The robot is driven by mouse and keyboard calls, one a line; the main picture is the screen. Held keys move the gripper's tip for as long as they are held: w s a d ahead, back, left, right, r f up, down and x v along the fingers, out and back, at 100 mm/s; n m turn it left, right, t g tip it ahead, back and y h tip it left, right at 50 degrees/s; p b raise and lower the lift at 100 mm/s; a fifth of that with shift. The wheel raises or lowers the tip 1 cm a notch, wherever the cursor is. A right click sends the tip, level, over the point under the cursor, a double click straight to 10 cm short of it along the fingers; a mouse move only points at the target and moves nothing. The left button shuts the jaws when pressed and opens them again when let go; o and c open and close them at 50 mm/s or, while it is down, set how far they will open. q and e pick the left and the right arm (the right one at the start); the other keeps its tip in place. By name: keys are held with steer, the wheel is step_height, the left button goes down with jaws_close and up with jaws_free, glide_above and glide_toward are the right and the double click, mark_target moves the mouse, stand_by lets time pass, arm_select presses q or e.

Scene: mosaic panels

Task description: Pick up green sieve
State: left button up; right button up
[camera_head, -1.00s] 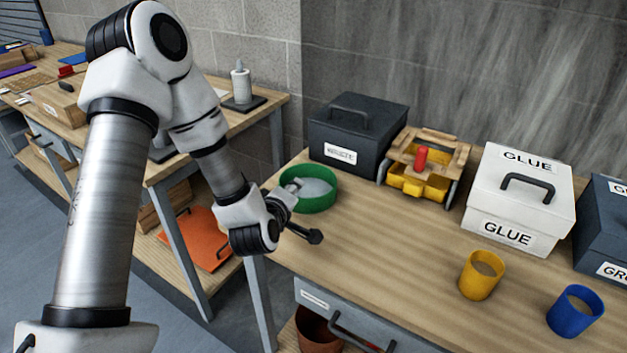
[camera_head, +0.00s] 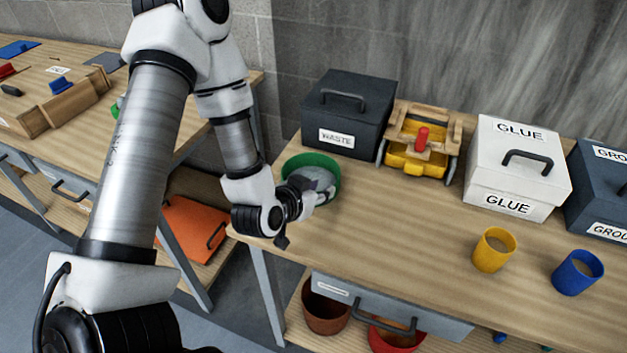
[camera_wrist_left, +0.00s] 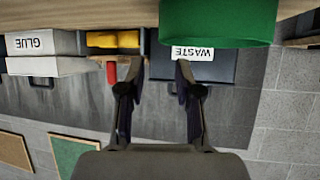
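The green sieve (camera_head: 293,164) is a round green ring on the left end of the wooden worktop, in front of the grey WASTE box. My left gripper (camera_head: 323,187) is at its near right side, and the hand and wrist cover part of the sieve. In the left wrist view, which is upside down, the sieve's green wall (camera_wrist_left: 218,24) fills the top right. There the left gripper (camera_wrist_left: 156,70) has its two fingers apart with nothing between them. Whether a finger touches the sieve cannot be told. My right gripper is out of view.
The WASTE box (camera_head: 348,110) stands behind the sieve, with a yellow-and-wood rack (camera_head: 420,140) beside it. A white GLUE box (camera_head: 517,168), a yellow cup (camera_head: 493,250) and a blue cup (camera_head: 574,272) are to the right. The worktop's middle is clear.

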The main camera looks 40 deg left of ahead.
mark_target(335, 183)
arm_select(q)
steer(key=shift+w+f+b, duration=0.45)
steer(key=shift+f+b, duration=0.2)
steer(key=shift+f, duration=0.1)
steer(key=shift+w+a, duration=0.2)
steer(key=shift+a, duration=0.1)
steer(key=shift+w+a+f, duration=0.1)
steer(key=shift+w+a, duration=0.15)
steer(key=shift+w, duration=0.05)
steer(key=x, duration=0.2)
steer(key=d+p+x, duration=0.1)
steer(key=x, duration=0.1)
steer(key=shift+w, duration=0.3)
steer(key=shift+a+f, duration=0.1)
steer(key=shift+a, duration=0.1)
steer(key=shift+c, duration=0.3)
steer(key=shift+s, duration=0.1)
steer(key=c, duration=0.6)
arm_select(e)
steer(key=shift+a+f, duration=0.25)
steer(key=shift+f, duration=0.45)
arm_select(q)
steer(key=shift+d, duration=0.1)
